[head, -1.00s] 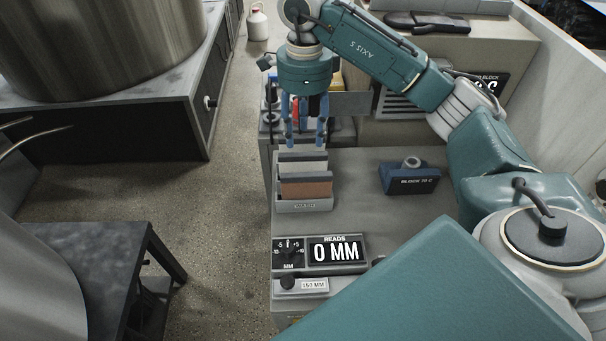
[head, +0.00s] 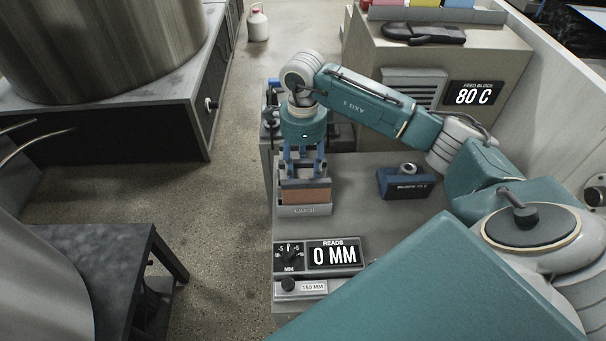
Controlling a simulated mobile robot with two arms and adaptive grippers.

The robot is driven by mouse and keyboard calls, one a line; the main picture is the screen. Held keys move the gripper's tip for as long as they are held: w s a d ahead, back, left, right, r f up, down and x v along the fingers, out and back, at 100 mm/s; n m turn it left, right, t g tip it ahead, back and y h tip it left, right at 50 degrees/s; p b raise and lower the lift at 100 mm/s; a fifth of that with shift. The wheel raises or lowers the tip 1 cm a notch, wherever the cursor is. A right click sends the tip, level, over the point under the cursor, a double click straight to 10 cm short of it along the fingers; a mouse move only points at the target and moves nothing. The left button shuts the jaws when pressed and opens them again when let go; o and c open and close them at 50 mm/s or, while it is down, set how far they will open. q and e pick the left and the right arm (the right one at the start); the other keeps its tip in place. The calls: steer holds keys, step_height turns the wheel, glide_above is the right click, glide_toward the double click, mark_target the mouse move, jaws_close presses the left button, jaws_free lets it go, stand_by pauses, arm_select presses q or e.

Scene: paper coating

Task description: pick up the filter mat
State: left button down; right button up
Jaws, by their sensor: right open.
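A small grey rack (head: 304,210) on the bench holds upright slabs. The front slab is a brown-orange one (head: 306,195); a pale slab edge (head: 306,181) shows just behind it. I cannot tell which slab is the filter mat. My right gripper (head: 303,173) points down over the rear of the rack, its blue fingers open around or just above the slabs at the back. The fingertips are partly hidden, and I cannot tell whether they touch anything. My left gripper is not in view.
A dark blue block (head: 405,184) stands right of the rack. A readout box (head: 318,255) showing 0 MM is at the bench front. A beige cabinet (head: 432,65) marked 80 C stands behind. The bench between rack and blue block is clear.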

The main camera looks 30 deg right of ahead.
jaws_close()
steer(key=shift+r, duration=0.1)
